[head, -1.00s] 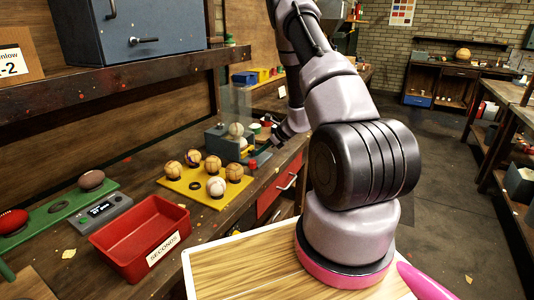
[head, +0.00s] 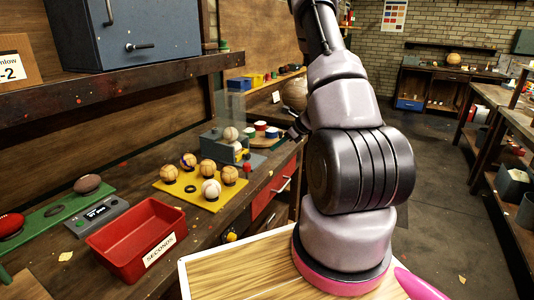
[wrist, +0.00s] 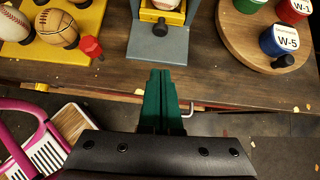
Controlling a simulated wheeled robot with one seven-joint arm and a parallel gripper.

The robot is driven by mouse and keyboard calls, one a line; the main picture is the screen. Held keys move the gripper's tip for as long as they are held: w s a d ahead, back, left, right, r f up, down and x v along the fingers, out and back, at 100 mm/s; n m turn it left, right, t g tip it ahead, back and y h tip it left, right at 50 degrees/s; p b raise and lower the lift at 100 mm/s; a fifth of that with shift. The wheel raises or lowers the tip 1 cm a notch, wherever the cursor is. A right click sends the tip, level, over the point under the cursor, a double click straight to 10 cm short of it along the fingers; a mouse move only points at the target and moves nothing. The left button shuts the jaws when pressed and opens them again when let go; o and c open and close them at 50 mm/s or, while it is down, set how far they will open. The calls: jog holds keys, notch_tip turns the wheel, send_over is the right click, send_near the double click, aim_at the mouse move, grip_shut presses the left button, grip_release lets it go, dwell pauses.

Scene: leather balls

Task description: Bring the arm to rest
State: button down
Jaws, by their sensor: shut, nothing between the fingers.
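My arm (head: 345,105) rises from its pink-ringed base in the head view and reaches up and away. In the wrist view my gripper (wrist: 160,98) has its two green fingers together, with nothing between them. The fingertips are near the front edge of the wooden bench (wrist: 105,78). They point toward a grey stand (wrist: 158,45) that holds a ball in a yellow cradle (wrist: 160,14). In the head view the gripper is mostly hidden behind my arm.
A yellow rack (head: 183,191) with several balls, a red bin (head: 118,258) labelled SECONDS and a green tray (head: 50,218) are on the bench. In the wrist view a round wooden board (wrist: 240,38) holds spools. Open floor (head: 440,180) lies at right.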

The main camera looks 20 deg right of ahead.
jog(key=shift+v, duration=0.95)
jog(key=s+a+r+n+g, duration=0.1)
jog(key=s+a+r+n, duration=0.3)
jog(key=r, duration=0.4)
jog(key=s+a+r+n+y, duration=0.1)
jog(key=s+a+r+n, duration=0.1)
jog(key=a+r+n, duration=0.35)
jog(key=s+a+r+n+g, duration=0.15)
jog(key=s+a+r, duration=0.3)
jog(key=r, duration=0.55)
jog(key=s+a+r+n+t+h, duration=0.1)
jog(key=s+r+n+h, duration=0.1)
jog(key=s+r+n, duration=0.3)
jog(key=s+a+r+n+t+h, duration=0.2)
jog(key=s+r+n, duration=0.4)
jog(key=s, duration=0.6)
jog(key=shift+s+n+h, duration=0.35)
jog(key=shift+n+h, duration=0.05)
jog(key=shift+n, duration=0.5)
